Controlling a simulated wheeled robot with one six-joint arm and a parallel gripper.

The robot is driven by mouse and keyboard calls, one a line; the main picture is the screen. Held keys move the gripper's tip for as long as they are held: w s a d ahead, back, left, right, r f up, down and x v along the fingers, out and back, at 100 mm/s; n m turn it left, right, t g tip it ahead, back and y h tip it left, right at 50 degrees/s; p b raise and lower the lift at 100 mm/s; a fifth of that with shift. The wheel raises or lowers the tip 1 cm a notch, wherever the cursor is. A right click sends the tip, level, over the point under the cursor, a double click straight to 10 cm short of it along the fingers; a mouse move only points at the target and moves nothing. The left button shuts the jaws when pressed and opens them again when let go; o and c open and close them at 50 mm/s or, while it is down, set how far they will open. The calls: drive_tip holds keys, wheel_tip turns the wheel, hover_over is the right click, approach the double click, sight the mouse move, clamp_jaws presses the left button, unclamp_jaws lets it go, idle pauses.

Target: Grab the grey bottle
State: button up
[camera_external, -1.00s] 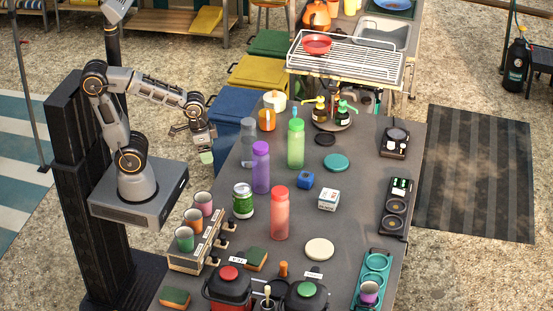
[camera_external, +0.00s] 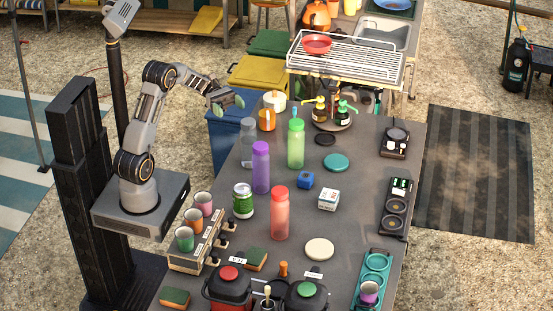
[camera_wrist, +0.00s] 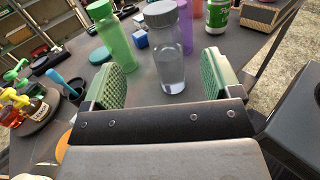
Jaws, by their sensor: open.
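The grey bottle (camera_external: 248,143) stands upright at the left edge of the table, left of the green bottle (camera_external: 296,144) and behind the purple bottle (camera_external: 261,168). It is see-through with a grey lid. My gripper (camera_external: 228,104) is open and empty, above and a little behind the grey bottle at the table's left side. In the wrist view the grey bottle (camera_wrist: 167,60) shows ahead, between the two green finger pads of my gripper (camera_wrist: 170,80). It is beyond the fingertips, and I see no contact.
The purple bottle (camera_wrist: 185,30) is close behind the grey one in the wrist view, and the green bottle (camera_wrist: 110,38) is to its left. An orange mug (camera_external: 267,119) and a pump-bottle tray (camera_external: 333,122) stand near the far end. Bins are left of the table.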

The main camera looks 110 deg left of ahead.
sight(248, 121)
drive_tip(key=x, duration=1.3)
drive_tip(key=shift+p, duration=0.35)
drive_tip(key=c, duration=1.5)
clamp_jaws()
drive_tip(key=shift+r, duration=0.25)
